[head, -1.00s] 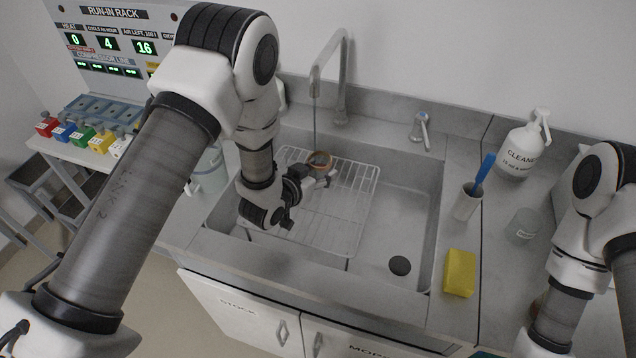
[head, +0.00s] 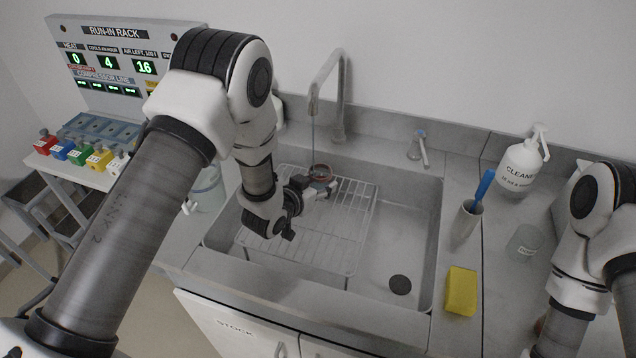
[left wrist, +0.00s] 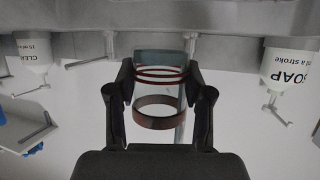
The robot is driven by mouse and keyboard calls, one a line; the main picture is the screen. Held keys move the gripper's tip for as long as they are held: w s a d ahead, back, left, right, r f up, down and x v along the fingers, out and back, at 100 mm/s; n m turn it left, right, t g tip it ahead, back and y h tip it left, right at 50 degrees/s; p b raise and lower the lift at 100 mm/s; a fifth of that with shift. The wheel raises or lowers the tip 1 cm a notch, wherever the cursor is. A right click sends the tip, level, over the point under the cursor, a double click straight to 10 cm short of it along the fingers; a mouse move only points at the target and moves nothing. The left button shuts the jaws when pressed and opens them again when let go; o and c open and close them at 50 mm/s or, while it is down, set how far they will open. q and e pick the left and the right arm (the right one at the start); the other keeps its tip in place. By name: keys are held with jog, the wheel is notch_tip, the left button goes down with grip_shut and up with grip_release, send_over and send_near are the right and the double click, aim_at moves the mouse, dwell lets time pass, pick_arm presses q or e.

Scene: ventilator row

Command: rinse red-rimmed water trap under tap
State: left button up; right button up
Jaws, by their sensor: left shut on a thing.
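The red-rimmed water trap (head: 321,171) is a small clear cup with red bands, held above the wire rack in the sink. In the left wrist view the trap (left wrist: 158,98) sits between both fingers. My left gripper (head: 312,186) is shut on it; its fingers also show in the left wrist view (left wrist: 160,92). The tap (head: 328,75) arches over the sink, and a thin stream (head: 313,135) runs from its spout down to the trap. The trap's inside is too small to make out. My right gripper is out of view; only its arm shows.
The wire rack (head: 352,225) fills the sink's left part; the drain (head: 400,285) lies right.

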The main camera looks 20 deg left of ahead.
pick_arm(q)
jog(key=shift+w+d, duration=0.1)
jog(key=shift+d, duration=0.25)
jog(key=shift+s+a, duration=0.2)
jog(key=shift+a, duration=0.45)
jog(key=shift+d, duration=0.1)
jog(key=shift+w+d, duration=0.2)
jog(key=shift+d, duration=0.35)
jog(key=s+d, duration=0.2)
jog(key=s, duration=0.5)
jog(key=shift+s+p, duration=0.3)
jog(key=shift+s, duration=0.1)
dwell(0.9)
